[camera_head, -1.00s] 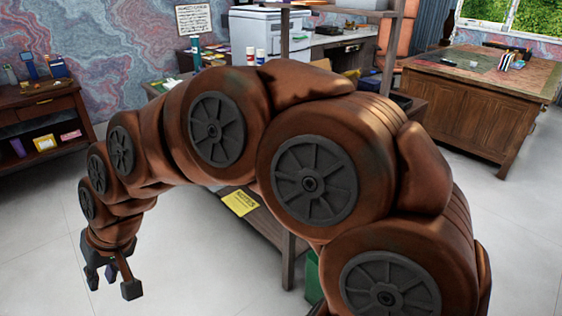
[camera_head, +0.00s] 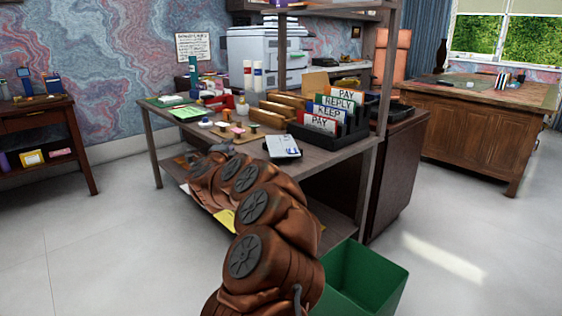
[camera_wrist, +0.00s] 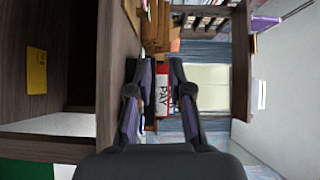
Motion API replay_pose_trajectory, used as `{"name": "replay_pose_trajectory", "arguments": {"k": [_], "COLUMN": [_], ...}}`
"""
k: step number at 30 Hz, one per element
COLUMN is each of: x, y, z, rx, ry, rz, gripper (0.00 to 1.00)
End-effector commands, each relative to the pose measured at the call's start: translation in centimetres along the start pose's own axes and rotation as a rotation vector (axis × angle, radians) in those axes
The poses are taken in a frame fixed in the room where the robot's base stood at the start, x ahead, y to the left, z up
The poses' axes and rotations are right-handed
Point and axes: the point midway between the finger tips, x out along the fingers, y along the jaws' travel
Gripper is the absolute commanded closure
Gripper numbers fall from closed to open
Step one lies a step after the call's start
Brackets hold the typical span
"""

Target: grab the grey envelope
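A pale grey envelope (camera_head: 283,146) with dark markings lies on the desk top near its front edge, left of the black letter sorter. I cannot make the envelope out in the wrist view. My gripper (camera_head: 188,158) is low at the left front of the desk in the head view, left of the envelope and apart from it, partly hidden by my arm. In the wrist view my gripper (camera_wrist: 163,65) has its two fingers apart with nothing held between them. A PAY card shows in the gap, farther off.
The black sorter (camera_head: 322,142) holds several labelled cards. Wooden trays, bottles and stamps crowd the desk top (camera_head: 225,150). A yellow pad (camera_wrist: 36,71) lies on the lower shelf. A green bin (camera_head: 365,280) stands at the front right. The floor at left is clear.

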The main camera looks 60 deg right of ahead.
Motion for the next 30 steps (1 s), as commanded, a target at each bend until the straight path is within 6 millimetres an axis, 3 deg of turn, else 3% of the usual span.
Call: {"name": "replay_pose_trajectory", "arguments": {"k": [1, 3, 6, 8, 30], "x": [1.1, 2.0, 2.5, 2.6, 6.8], "y": [2.5, 4.1, 5.4, 5.8, 5.7], "z": [-2.7, -5.7, -8.5, -9.4, -11.1], "rx": [0.013, 0.026, 0.039, 0.042, 0.042], "ry": [0.081, 0.168, 0.252, 0.276, 0.289], "rz": [-0.001, -0.005, -0.01, -0.012, -0.016], "gripper": [0.8, 0.8, 0.8, 0.8, 0.8]}}
